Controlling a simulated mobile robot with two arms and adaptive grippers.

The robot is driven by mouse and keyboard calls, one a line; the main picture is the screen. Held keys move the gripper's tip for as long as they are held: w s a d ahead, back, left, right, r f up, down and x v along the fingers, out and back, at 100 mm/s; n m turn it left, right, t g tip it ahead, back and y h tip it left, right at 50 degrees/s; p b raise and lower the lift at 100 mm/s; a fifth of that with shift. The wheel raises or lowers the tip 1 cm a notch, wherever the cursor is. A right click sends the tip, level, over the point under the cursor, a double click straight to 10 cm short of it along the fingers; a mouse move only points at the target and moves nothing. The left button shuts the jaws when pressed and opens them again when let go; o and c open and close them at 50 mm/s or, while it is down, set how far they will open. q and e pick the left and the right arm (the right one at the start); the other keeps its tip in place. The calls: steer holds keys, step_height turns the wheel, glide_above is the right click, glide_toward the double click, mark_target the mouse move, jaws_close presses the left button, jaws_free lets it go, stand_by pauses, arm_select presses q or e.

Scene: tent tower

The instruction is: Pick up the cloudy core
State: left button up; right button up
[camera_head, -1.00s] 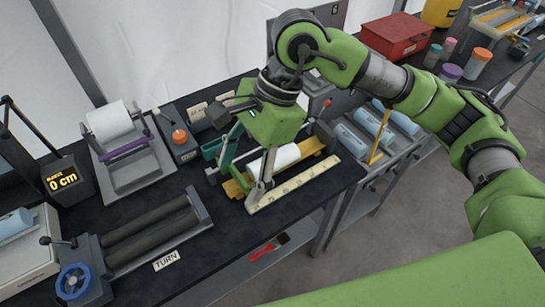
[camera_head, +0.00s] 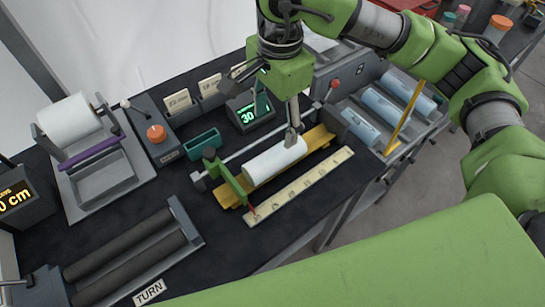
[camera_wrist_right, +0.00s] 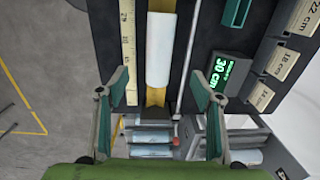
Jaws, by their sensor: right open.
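A white, cloudy-looking cylinder (camera_head: 275,160), which appears to be the cloudy core, lies lengthwise in a yellow cradle (camera_head: 317,140) beside a ruler (camera_head: 300,188). It also shows in the right wrist view (camera_wrist_right: 159,50), ahead of the fingers. My right gripper (camera_head: 278,115) is above the far right side of the core, with one finger overlapping its right end in the head view. In the right wrist view it (camera_wrist_right: 160,115) is open and empty, its fingers wide apart. My left gripper is not in view.
A green slider (camera_head: 232,180) with a red pointer stands at the core's left end. A display (camera_head: 246,114) reads 30. Bluish cylinders (camera_head: 360,127) lie in a rack at right. A paper roll (camera_head: 68,117) and rollers (camera_head: 120,250) are at left.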

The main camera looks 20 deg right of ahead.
mark_target(276, 153)
step_height(276, 153, down, 8)
steer(key=shift+w+f+p, duration=0.15)
steer(key=shift+f+p, duration=0.05)
steer(key=shift+p, duration=0.85)
steer(key=shift+f+p, duration=0.25)
steer(key=shift+p, duration=0.05)
steer(key=f, duration=0.1)
steer(key=f+p, duration=0.2)
steer(key=shift+w+d+f, duration=0.1)
steer(key=shift+d+f, duration=0.15)
steer(key=shift+f, duration=0.05)
steer(key=shift+w+f, duration=0.15)
steer(key=shift+f, duration=0.4)
steer(key=c, duration=1.6)
